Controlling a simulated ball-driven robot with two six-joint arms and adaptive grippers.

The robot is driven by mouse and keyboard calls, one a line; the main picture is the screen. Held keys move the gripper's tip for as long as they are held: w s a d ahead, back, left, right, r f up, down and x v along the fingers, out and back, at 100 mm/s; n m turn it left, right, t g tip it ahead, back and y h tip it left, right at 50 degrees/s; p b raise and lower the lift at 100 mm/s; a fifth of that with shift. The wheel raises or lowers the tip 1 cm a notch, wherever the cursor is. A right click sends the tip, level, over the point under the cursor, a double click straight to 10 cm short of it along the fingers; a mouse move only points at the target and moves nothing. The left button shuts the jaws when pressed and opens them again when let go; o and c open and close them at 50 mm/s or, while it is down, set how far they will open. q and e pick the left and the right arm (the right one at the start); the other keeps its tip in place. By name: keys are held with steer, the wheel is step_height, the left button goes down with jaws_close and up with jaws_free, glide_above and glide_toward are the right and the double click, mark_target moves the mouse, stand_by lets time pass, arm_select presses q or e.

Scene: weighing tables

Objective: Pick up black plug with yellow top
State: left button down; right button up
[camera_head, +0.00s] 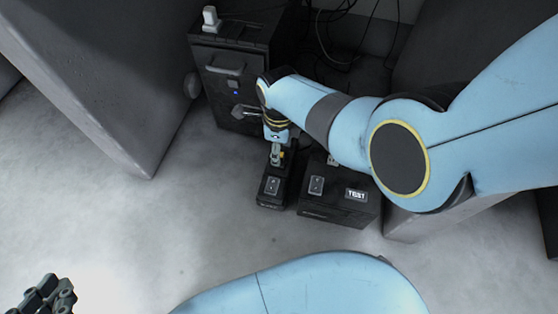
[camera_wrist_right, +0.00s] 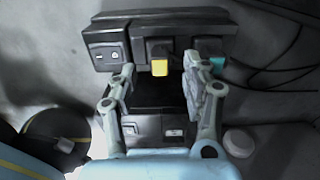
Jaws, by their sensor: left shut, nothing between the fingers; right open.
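The black plug with the yellow top (camera_wrist_right: 159,67) sits upright in a black socket strip (camera_wrist_right: 180,18) in the right wrist view. My right gripper (camera_wrist_right: 160,78) is open, one finger on each side of the plug, with visible gaps and no clear contact. In the head view my right gripper (camera_head: 277,153) points down over the strip (camera_head: 270,199), and a small yellow patch shows by its fingers; the rest of the plug is hidden there. My left gripper (camera_head: 48,296) is shut and empty at the bottom left, far from the strip.
A teal-topped plug (camera_wrist_right: 217,64) stands just beyond the right finger. A black box marked TEST (camera_head: 340,205) is right of the strip. A dark cabinet (camera_head: 222,85) with a white plug (camera_head: 211,19) stands behind. Loose black cables lie at the back. The floor at left is clear.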

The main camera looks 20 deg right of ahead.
steer(key=shift+s+f, duration=0.1)
steer(key=shift+f, duration=0.6)
step_height(320, 180, down, 2)
steer(key=shift+b, duration=1.1)
arm_select(q)
steer(key=w+d+r+m+t+h, duration=0.1)
steer(key=w+r+t, duration=0.5)
steer(key=w+r, duration=0.2)
step_height(320, 180, up, 2)
steer(key=shift+d+r+t, duration=0.2)
steer(key=shift+r+t, duration=0.05)
steer(key=shift+t, duration=0.05)
arm_select(e)
jaws_close()
